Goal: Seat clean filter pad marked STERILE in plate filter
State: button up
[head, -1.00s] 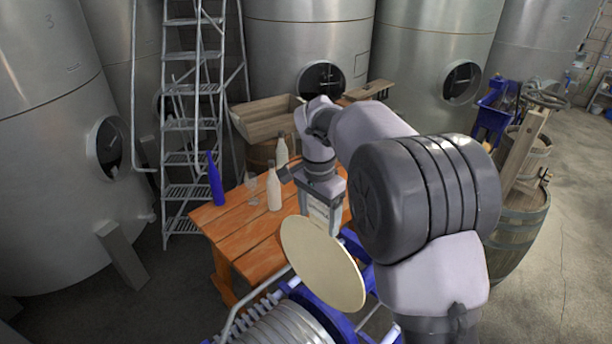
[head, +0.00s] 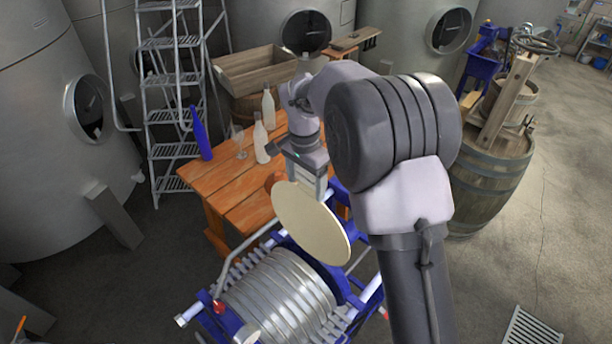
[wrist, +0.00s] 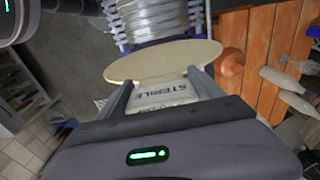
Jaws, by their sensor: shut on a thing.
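The filter pad (head: 311,226) is a round, flat, cream disc with a pale tab. In the wrist view the pad (wrist: 165,60) shows its tab reading STERILE between my fingers. My gripper (wrist: 160,88) is shut on the tab, and the disc extends beyond the fingertips. In the head view my gripper (head: 306,190) holds the pad tilted in the air. The plate filter (head: 279,296) has a blue frame and a stack of ribbed silvery plates; it stands below the pad. The pad appears apart from the plates and hides part of the frame's far end.
A wooden table (head: 238,190) behind the filter carries a blue bottle (head: 201,134), pale bottles (head: 261,140) and a glass (head: 240,143). A barrel (head: 482,182) stands at right. A ladder (head: 172,90) and steel tanks stand behind. Floor at right front is mostly clear, with a grate (head: 532,328).

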aim_at(306, 211)
jog(key=f+b, duration=0.1)
jog(key=f, duration=0.2)
jog(key=shift+w+f+b, duration=0.1)
jog(key=shift+w+b, duration=0.1)
jog(key=shift+b, duration=0.1)
jog(key=shift+s+f+b, duration=0.15)
jog(key=shift+f+b, duration=0.35)
jog(key=shift+f, duration=0.25)
notch_tip(306, 211, down, 7)
jog(key=b, duration=0.4)
jog(key=shift+f, duration=0.15)
notch_tip(306, 211, down, 24)
jog(key=b, duration=2)
jog(key=shift+r, duration=0.2)
jog(key=shift+f+b, duration=0.6)
jog(key=shift+b, duration=0.15)
jog(key=o, duration=1.5)
jog(key=shift+r, duration=0.1)
